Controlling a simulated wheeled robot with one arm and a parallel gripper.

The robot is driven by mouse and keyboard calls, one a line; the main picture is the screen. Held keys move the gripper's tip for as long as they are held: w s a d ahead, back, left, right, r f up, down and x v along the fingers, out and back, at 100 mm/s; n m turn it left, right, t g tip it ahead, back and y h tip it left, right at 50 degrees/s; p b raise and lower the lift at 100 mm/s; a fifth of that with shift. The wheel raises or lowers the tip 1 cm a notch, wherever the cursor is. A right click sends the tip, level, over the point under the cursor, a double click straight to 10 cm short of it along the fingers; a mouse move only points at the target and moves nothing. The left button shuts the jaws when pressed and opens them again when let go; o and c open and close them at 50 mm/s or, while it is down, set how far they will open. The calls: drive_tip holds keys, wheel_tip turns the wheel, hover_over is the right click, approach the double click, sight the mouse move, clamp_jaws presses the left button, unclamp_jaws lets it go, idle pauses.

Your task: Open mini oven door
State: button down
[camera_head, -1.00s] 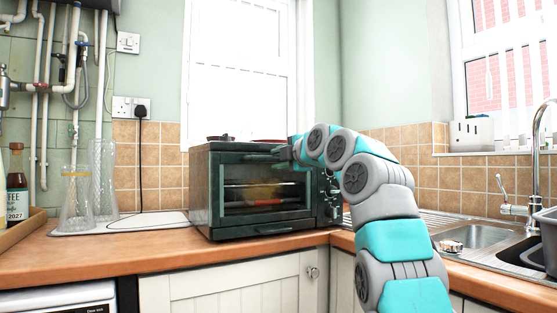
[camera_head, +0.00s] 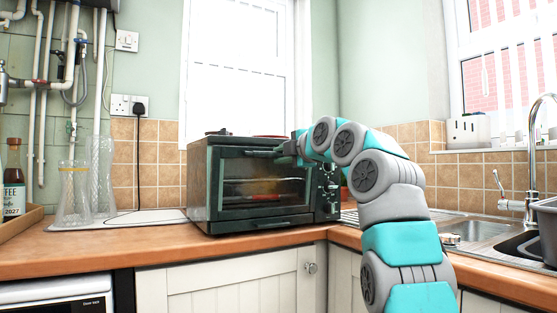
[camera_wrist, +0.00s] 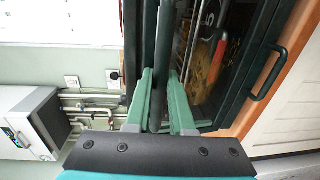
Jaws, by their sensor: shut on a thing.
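The dark green mini oven (camera_head: 196,190) stands on the wooden worktop, its glass door (camera_head: 240,200) facing me. The door looks upright; I cannot tell whether it is slightly ajar. Its upper handle (camera_head: 240,153) is a bar along the top of the door. My gripper (camera_head: 283,150) is at the right end of this handle. In the wrist view, the green fingers of my gripper (camera_wrist: 160,78) are on either side of the dark handle bar (camera_wrist: 164,35), closed on it. Food and a rack (camera_wrist: 207,60) show through the glass.
A lower bar (camera_wrist: 268,75) shows on the oven front. Control knobs (camera_head: 331,190) are right of the door, close to my arm. Glass vessels (camera_head: 74,200) stand left of the oven. The sink (camera_head: 483,232) and tap (camera_head: 535,150) are at the right.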

drive_tip(key=s+d+f+b, duration=0.3)
drive_tip(key=s+b, duration=0.1)
drive_tip(key=b, duration=0.1)
drive_tip(key=shift+s+f+b, duration=0.35)
drive_tip(key=shift+s+f, duration=0.05)
idle(0.5)
drive_tip(key=shift+d, duration=0.1)
drive_tip(key=shift+c, duration=0.8)
unclamp_jaws()
drive_tip(key=shift+s+r, duration=0.1)
drive_tip(key=shift+r, duration=0.1)
drive_tip(key=shift+d, duration=0.1)
